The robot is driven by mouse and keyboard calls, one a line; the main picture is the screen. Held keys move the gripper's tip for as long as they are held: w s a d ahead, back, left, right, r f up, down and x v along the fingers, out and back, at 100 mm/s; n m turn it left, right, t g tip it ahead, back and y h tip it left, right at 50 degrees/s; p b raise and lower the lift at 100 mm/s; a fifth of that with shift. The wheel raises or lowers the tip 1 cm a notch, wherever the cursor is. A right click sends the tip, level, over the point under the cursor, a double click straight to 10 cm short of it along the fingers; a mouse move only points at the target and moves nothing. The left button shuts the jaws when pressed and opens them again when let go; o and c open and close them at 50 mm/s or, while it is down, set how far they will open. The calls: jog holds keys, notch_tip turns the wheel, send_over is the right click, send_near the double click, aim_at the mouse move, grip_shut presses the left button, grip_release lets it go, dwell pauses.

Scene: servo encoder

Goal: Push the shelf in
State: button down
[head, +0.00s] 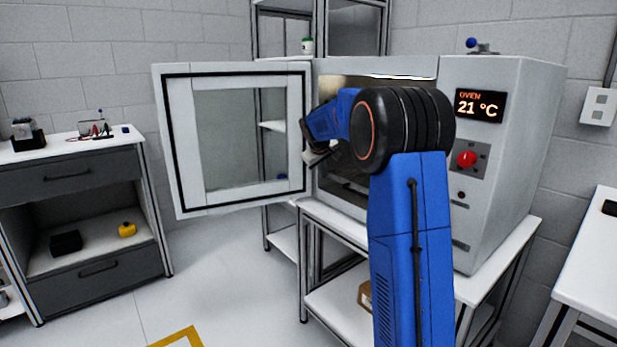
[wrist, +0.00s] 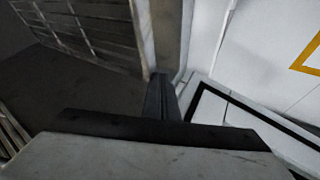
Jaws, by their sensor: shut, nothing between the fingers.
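The oven (head: 500,170) stands open, its windowed door (head: 180,140) swung out to the left. My gripper (head: 315,157) is at the oven's front opening, beside the door's hinge side, and my arm hides much of the interior. In the wrist view my gripper (wrist: 162,97) is shut and empty, close to the oven's pale front edge. Metal bars (wrist: 85,25) show inside the oven at the upper left of the wrist view; I cannot tell whether they are the shelf or its side rails. In the head view I cannot make out the shelf clearly.
The oven rests on a white table (head: 510,245) with a cardboard box (head: 365,296) below. A rack (head: 275,230) stands behind the door. A drawer cabinet (head: 70,185) is at the left, another table (head: 590,260) at the right. The floor (head: 225,270) between cabinet and oven is clear.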

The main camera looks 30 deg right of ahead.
aim_at(334, 171)
jog(key=d, duration=0.2)
jog(key=w+d, duration=0.1)
jog(key=d, duration=0.1)
jog(key=shift+d, duration=0.35)
jog(key=shift+d+r, duration=0.1)
jog(key=shift+d, duration=0.2)
